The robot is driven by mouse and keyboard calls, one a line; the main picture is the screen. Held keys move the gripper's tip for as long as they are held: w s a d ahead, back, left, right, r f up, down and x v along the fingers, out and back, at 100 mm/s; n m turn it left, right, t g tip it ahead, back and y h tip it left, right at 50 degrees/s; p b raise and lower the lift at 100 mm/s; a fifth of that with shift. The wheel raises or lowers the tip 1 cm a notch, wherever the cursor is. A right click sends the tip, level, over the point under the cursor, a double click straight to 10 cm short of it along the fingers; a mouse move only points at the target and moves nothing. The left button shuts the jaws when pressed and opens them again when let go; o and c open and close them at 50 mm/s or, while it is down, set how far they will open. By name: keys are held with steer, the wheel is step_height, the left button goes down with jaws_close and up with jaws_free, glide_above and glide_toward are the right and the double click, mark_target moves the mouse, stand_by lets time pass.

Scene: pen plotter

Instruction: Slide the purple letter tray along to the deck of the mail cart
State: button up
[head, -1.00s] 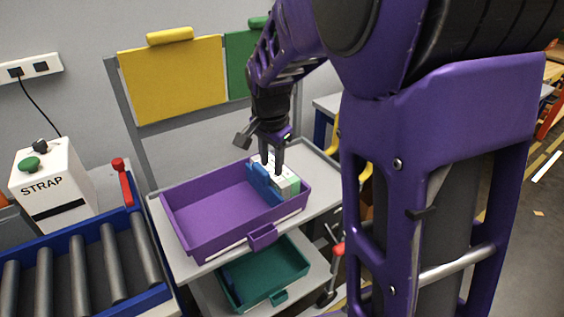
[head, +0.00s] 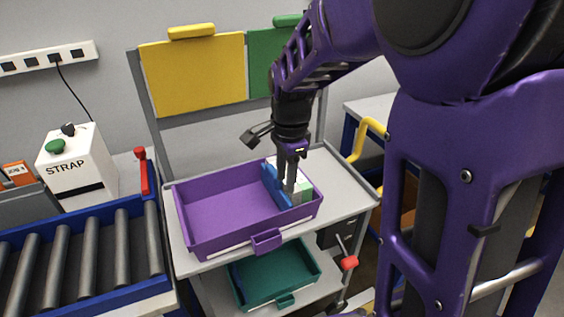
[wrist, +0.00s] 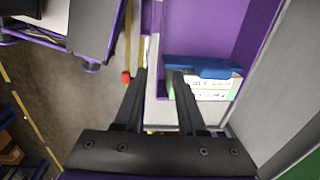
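The purple letter tray (head: 215,207) rests on the grey upper deck (head: 340,203) of a two-level cart. A blue divider (head: 273,187) and white and green boxes (head: 306,191) stand at its right end. The tray has a purple front tab (head: 267,241). My gripper (head: 289,188) points down over the front right part of the tray. In the wrist view, my fingers (wrist: 158,75) are apart on either side of the line of the tray's front wall; I cannot tell whether they touch it. The blue divider (wrist: 200,67) lies beside the right finger.
A roller conveyor (head: 75,255) with a blue frame and a STRAP machine (head: 83,160) stand at the left. A teal tray (head: 270,275) sits on the lower shelf. A yellow board (head: 192,80) rises behind the tray. A red-knobbed lever (head: 349,262) sticks out at the right.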

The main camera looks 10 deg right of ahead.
mark_target(282, 230)
steer(key=f, duration=0.5)
steer(key=w+f+b, duration=0.1)
steer(key=f, duration=0.5)
steer(key=f+b, duration=0.1)
steer(key=f, duration=0.5)
steer(key=shift+w+a+f, duration=0.15)
steer(key=shift+w+a, duration=0.1)
steer(key=shift+w, duration=0.05)
steer(key=shift+c, duration=0.2)
jaws_close()
stand_by(0.7)
